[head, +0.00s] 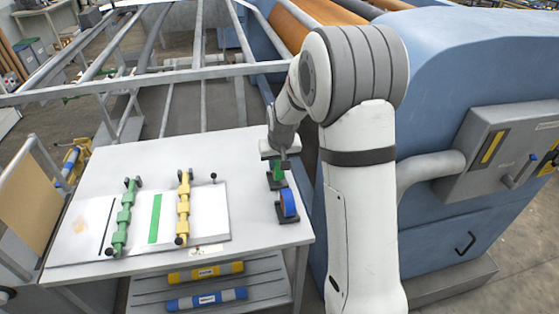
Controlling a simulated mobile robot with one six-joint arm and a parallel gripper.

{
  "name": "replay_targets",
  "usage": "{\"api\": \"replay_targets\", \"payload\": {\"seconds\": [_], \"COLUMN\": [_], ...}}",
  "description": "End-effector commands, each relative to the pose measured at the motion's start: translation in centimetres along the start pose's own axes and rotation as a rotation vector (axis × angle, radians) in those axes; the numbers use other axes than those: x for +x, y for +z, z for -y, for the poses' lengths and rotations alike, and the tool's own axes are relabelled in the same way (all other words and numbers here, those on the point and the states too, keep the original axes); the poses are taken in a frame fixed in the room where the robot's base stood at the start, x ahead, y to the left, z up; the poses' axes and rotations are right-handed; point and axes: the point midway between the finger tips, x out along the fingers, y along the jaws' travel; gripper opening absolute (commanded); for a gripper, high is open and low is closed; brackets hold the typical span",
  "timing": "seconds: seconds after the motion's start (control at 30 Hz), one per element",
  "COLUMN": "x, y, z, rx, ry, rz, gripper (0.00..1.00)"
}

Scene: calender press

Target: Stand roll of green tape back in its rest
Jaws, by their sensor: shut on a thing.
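My gripper (281,158) is at the right side of the white table, pointing down. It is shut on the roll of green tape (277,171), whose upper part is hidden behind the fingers. A dark rest (279,186) shows just under the green roll. I cannot tell whether the roll is seated in this rest or held slightly above it.
A roll of blue tape (288,203) stands upright just in front of the green one. A white board (205,205) with green and yellow clamp bars lies on the table (180,160). The blue press (460,60) stands close on the right.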

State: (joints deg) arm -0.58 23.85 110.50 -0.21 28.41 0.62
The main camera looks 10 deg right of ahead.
Motion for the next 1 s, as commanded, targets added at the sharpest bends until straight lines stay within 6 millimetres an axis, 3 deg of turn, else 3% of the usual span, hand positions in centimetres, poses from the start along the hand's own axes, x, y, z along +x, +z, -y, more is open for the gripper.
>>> {"api": "replay_targets", "payload": {"seconds": [0.1,0.43,0.47,0.7,0.77,1.0], "x": [0.92,0.96,0.96,0.96,0.97,0.87], "y": [0.28,0.29,0.29,0.29,0.3,0.29], "z": [-0.03,-0.07,-0.08,-0.11,-0.12,-0.14], "rx": [0.0,0.001,0.001,0.002,0.002,0.002], "ry": [0.0,0.0,0.0,0.001,0.001,0.001], "rz": [0.0,0.0,0.0,0.0,0.0,0.0], "gripper": [0.07,0.07,0.27,0.46,0.5,0.5]}}
